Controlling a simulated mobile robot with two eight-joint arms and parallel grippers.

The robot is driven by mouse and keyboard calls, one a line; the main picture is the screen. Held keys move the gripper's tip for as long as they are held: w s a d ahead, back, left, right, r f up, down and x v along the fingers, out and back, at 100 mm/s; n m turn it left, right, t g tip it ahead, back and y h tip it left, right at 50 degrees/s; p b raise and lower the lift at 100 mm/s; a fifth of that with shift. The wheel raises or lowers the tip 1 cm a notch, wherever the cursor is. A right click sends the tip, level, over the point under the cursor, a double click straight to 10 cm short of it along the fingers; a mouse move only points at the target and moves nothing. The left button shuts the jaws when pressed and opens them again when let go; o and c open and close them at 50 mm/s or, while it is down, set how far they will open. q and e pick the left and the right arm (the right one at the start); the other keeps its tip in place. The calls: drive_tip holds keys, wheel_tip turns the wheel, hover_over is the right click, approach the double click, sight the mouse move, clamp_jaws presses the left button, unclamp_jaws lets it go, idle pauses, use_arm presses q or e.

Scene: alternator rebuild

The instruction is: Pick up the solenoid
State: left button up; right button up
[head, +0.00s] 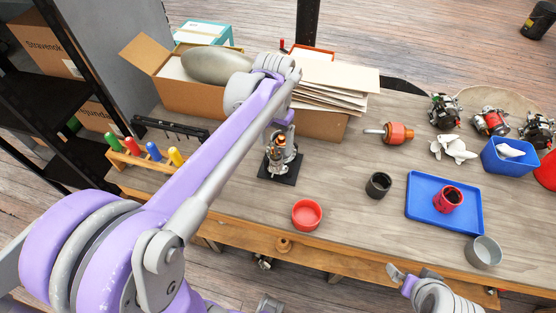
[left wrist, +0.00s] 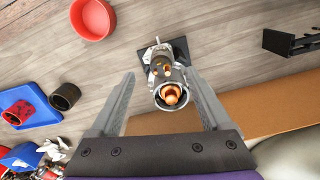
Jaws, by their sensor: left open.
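A metallic cylindrical unit (head: 283,158) stands upright on a black base plate on the workbench. The left wrist view shows it from above, with a copper-orange core inside its round metal end (left wrist: 172,95). It appears to be the solenoid, though the assembly is partly hidden by my arm in the head view. My left gripper (left wrist: 160,80) is open and empty, pointing down over the unit. Its two fingers lie on either side of the unit's near end with gaps to both. Part of my right arm (head: 432,293) shows at the bottom right; its jaw state is unclear.
A red bowl (head: 307,214), a dark cup (head: 378,185) and a blue tray (head: 419,207) holding a red cup (head: 447,199) lie right of the unit. An open cardboard box (head: 320,124) stands behind it. A screwdriver rack (head: 138,158) stands left.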

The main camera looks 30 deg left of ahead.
sight(275, 155)
use_arm(q)
wheel_tip(275, 155, down, 8)
drive_tip(key=shift+w+a+f, duration=0.1)
drive_tip(key=shift+w, duration=0.05)
idle(0.3)
clamp_jaws()
idle(0.4)
